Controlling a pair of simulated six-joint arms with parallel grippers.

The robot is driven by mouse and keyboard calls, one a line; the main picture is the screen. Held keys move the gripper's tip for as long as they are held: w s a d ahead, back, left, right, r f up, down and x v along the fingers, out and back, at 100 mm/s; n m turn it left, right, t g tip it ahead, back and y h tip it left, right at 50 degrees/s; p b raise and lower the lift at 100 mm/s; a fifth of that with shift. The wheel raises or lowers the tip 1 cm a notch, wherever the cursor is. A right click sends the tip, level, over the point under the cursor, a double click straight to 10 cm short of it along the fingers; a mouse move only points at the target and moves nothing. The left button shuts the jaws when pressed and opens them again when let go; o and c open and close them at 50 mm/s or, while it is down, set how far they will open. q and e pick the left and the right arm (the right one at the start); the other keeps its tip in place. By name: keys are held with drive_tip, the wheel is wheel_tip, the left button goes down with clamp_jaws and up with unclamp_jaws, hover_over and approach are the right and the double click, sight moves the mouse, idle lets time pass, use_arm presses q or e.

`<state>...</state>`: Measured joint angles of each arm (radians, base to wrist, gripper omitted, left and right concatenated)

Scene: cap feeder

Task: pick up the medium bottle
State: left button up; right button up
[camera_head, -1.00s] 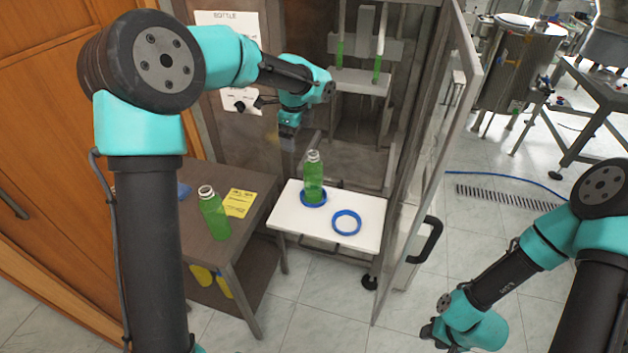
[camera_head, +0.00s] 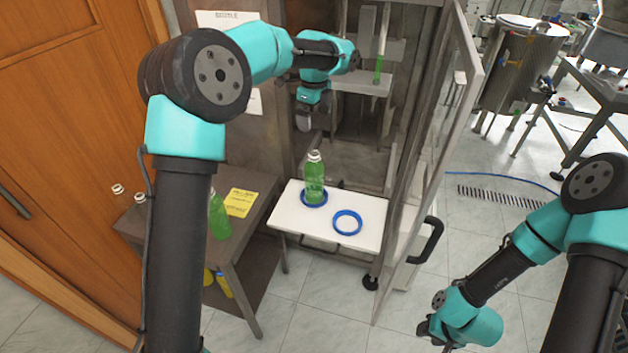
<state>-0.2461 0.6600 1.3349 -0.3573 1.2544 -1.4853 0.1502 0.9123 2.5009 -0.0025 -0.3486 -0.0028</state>
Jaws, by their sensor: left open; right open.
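A green bottle (camera_head: 315,182) stands upright in a blue ring on the white tray (camera_head: 370,225). Another green bottle (camera_head: 219,218) stands on the brown side table (camera_head: 250,215), partly hidden behind my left arm. Two pale bottle necks (camera_head: 118,189) show at the table's left end; their bodies are hard to make out. I cannot tell which bottle is the medium one. My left gripper (camera_head: 304,122) is open and empty, pointing down above the bottle on the tray and apart from it. My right gripper (camera_head: 430,330) is open and empty over the floor at the lower right.
An empty blue ring (camera_head: 347,222) lies on the tray, right of the bottle. A yellow note (camera_head: 241,203) lies on the side table. The cabinet's glass door (camera_head: 425,170) stands open right of the tray, with a dark handle (camera_head: 426,240). Floor is free beyond it.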

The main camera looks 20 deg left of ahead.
sight(314, 153)
use_arm(q)
wheel_tip(314, 153, down, 12)
drive_tip(key=shift+r, duration=0.1)
idle(0.4)
drive_tip(key=shift+w+a+f, duration=0.1)
drive_tip(key=shift+w+f, duration=0.1)
drive_tip(key=shift+f, duration=1.1)
drive_tip(key=shift+w+f, duration=0.2)
drive_tip(key=shift+f, duration=1.1)
drive_tip(key=c, duration=1.7)
drive_tip(key=shift+r, duration=0.1)
